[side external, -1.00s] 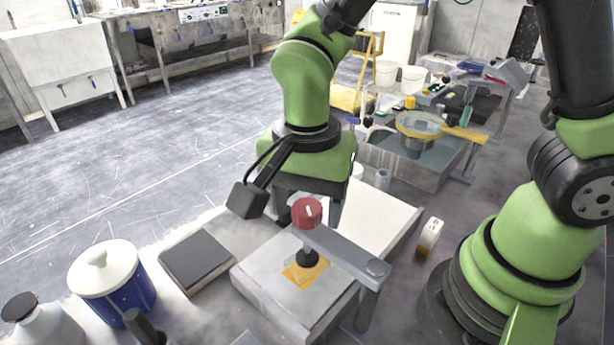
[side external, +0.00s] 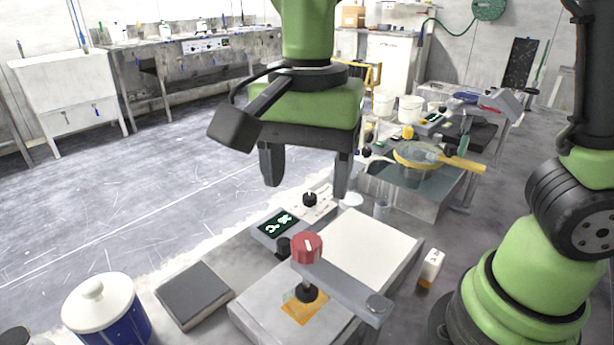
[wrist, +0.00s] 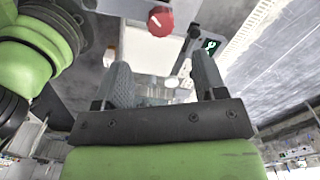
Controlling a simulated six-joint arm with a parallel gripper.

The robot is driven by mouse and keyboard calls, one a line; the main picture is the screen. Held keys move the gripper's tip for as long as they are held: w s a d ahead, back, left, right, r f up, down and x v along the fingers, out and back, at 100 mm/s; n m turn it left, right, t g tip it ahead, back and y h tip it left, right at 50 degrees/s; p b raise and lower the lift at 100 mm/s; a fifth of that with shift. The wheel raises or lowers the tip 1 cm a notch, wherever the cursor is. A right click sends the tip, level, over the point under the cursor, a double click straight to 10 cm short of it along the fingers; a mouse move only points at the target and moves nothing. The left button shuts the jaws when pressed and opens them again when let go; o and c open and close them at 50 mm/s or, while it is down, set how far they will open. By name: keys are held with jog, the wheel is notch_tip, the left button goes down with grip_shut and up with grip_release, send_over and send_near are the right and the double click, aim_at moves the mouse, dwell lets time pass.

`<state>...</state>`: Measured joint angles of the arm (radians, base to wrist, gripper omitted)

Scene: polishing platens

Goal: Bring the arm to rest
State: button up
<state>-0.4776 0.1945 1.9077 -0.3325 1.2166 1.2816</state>
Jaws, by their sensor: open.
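My gripper (side external: 306,178) hangs in the air, fingers pointing down, above and behind the polishing station in the side external view. Its two dark fingers are wide apart with nothing between them. The wrist view also shows the spread, empty fingers (wrist: 163,82). Below, a red knob (side external: 307,248) tops a grey swing arm (side external: 340,283) over a grey block (side external: 262,318). A black holder under the knob stands on an orange square (side external: 300,312). The red knob also shows in the wrist view (wrist: 160,21).
A white plate (side external: 368,245) lies beside the block. A control box with a lit display (side external: 278,225), a dark square pad (side external: 194,294), a blue pot with white lid (side external: 103,312) and a small white bottle (side external: 431,268) stand around. A yellow-rimmed pan (side external: 425,157) is farther back.

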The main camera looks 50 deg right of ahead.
jog(key=s+d+r+n+t+y, duration=0.2)
jog(key=s+d+r+n+t, duration=0.4)
jog(key=s+d+n, duration=0.3)
jog(key=shift+d+t, duration=0.15)
jog(key=shift+t, duration=0.45)
